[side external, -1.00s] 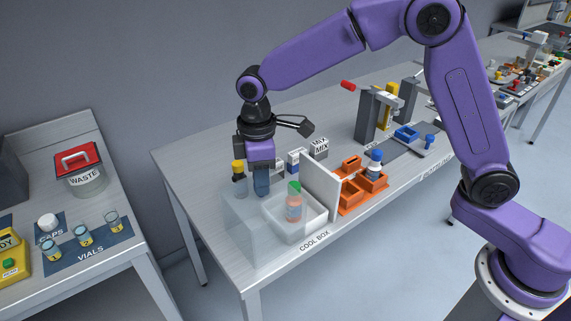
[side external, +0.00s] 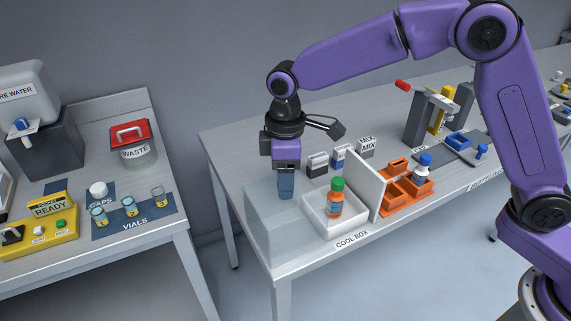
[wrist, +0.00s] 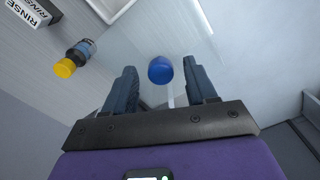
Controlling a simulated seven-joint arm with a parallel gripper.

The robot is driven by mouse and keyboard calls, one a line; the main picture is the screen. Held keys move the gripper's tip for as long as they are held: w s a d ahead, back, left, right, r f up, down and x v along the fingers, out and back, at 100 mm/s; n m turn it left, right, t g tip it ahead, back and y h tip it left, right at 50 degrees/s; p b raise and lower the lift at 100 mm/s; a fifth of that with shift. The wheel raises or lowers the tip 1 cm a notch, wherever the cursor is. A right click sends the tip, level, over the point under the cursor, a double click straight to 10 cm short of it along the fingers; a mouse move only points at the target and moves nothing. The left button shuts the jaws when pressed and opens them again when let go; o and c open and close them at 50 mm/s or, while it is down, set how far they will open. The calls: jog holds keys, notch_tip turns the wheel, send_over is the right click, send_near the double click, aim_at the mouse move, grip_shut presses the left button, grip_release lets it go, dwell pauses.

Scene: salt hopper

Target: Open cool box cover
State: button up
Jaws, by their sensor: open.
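The cool box (side external: 313,231) is a white tray labelled COOL BOX at the table's front edge. An orange bottle with a green cap (side external: 335,198) stands upright in it, in clear view. The see-through cover (side external: 268,228) sits to the left of the tray, off the bottle. In the wrist view the cover (wrist: 150,35) carries a round blue knob (wrist: 160,70). My gripper (side external: 286,190) points down over the cover. In the wrist view my open fingers (wrist: 160,80) stand either side of the knob, with gaps visible. The knob is hidden in the side view.
A white upright panel (side external: 365,183) and orange rack (side external: 405,190) stand right of the tray. Label boxes (side external: 318,165) stand behind. A yellow-capped bottle (wrist: 75,60) lies left of my fingers in the wrist view. A separate table with vials (side external: 129,206) is at left.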

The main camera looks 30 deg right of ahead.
notch_tip(320, 180, up, 17)
jog(key=shift+r, duration=0.2)
dwell(0.3)
dwell(0.4)
jog(key=s+d+f, duration=0.4)
jog(key=s+d, duration=0.4)
jog(key=s, duration=0.1)
jog(key=s+d+f, duration=0.5)
jog(key=s+d, duration=0.3)
jog(key=s, duration=0.1)
jog(key=s+d+f, duration=0.5)
jog(key=s+d, duration=0.4)
jog(key=s, duration=0.1)
jog(key=shift+f, duration=0.15)
